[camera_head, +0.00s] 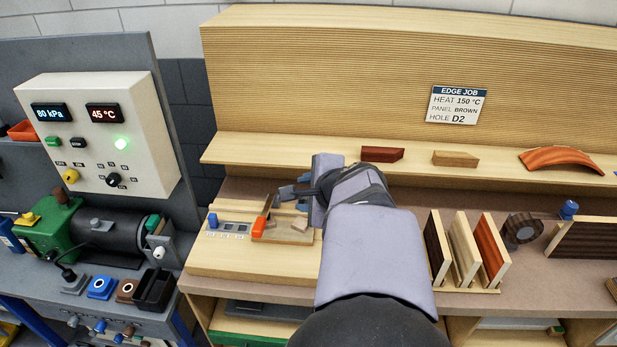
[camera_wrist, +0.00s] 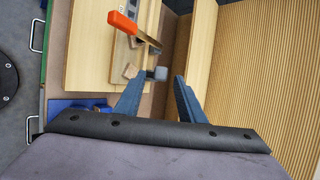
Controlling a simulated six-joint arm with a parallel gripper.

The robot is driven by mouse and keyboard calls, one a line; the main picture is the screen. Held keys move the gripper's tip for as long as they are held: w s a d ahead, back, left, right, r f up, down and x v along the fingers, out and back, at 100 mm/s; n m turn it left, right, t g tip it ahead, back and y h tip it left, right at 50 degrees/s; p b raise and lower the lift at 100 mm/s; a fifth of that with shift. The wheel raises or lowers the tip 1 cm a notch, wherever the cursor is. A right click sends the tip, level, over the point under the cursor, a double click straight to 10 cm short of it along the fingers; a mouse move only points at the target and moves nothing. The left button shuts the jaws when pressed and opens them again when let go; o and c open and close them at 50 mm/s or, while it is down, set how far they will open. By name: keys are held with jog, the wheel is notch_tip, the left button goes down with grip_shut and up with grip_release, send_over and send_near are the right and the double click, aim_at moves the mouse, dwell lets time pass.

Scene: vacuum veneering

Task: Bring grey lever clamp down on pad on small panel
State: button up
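The small panel (camera_head: 290,236) is a thin wooden board lying on a wider light wood base (camera_head: 245,262). An orange-handled lever (camera_head: 259,227) with a metal bar slants up at its left; the orange handle also shows in the wrist view (camera_wrist: 122,22). A grey block on a short dark stem (camera_wrist: 157,73) shows near my fingertips and seems to be the grey lever clamp's end. A small tan block, perhaps the pad (camera_wrist: 130,71), is beside it. My gripper (camera_wrist: 160,80) is open, its blue fingers on either side of the grey block. Contact cannot be told.
Upright panels (camera_head: 465,250) stand in a rack right of my arm. A shelf behind holds a dark red block (camera_head: 382,154), a tan block (camera_head: 455,159) and a curved orange piece (camera_head: 561,160). A control box (camera_head: 100,130) and green-black pump (camera_head: 105,232) are at left.

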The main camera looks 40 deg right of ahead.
jog(key=shift+p+v, duration=1.1)
jog(key=shift+p, duration=0.25)
jog(key=shift+c, duration=0.2)
jog(key=c, duration=0.5)
jog(key=shift+w+r, duration=0.2)
jog(key=shift+r, duration=0.05)
grip_shut()
jog(key=w+r+n+g+y+p, duration=0.2)
jog(key=w+r+n+y+p, duration=0.25)
jog(key=w+r+n, duration=0.4)
jog(key=d+r+n+g+h+p, duration=0.1)
jog(key=d+r+n+g+p, duration=0.2)
jog(key=d+n+g, duration=0.2)
jog(key=n+g, duration=0.2)
jog(key=shift+d+r+n+g, duration=0.2)
jog(key=shift+d+n+g, duration=0.05)
jog(key=shift+n+g, duration=0.15)
